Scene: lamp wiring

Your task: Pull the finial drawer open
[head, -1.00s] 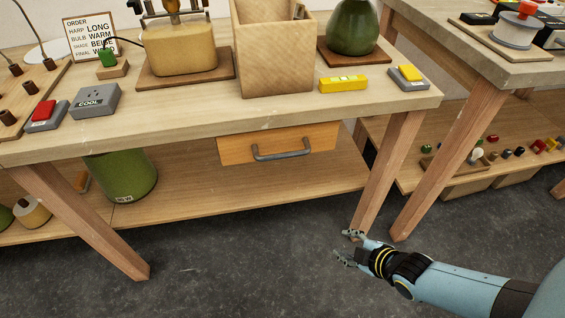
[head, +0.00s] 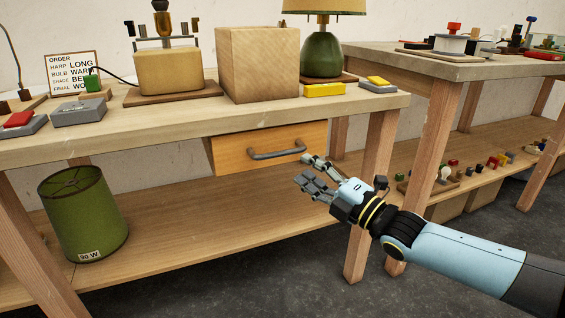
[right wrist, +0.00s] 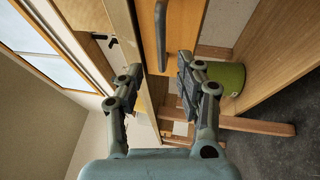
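The finial drawer (head: 235,153) is a light wood front under the workbench top, and it looks closed. Its grey bar handle (head: 277,153) runs across the middle of the front. My right gripper (head: 307,172) is open and empty, just below and right of the handle's right end. In the right wrist view the handle (right wrist: 160,35) stands beyond the fingers of the right gripper (right wrist: 158,84), roughly in line with the gap between them and apart from them. My left gripper is not in view.
The workbench top (head: 180,118) carries a wooden box (head: 258,65), a green lamp base (head: 322,55) and a yellow block (head: 324,90). A green lampshade (head: 83,215) stands on the lower shelf (head: 190,220). A bench leg (head: 357,252) is behind my right forearm.

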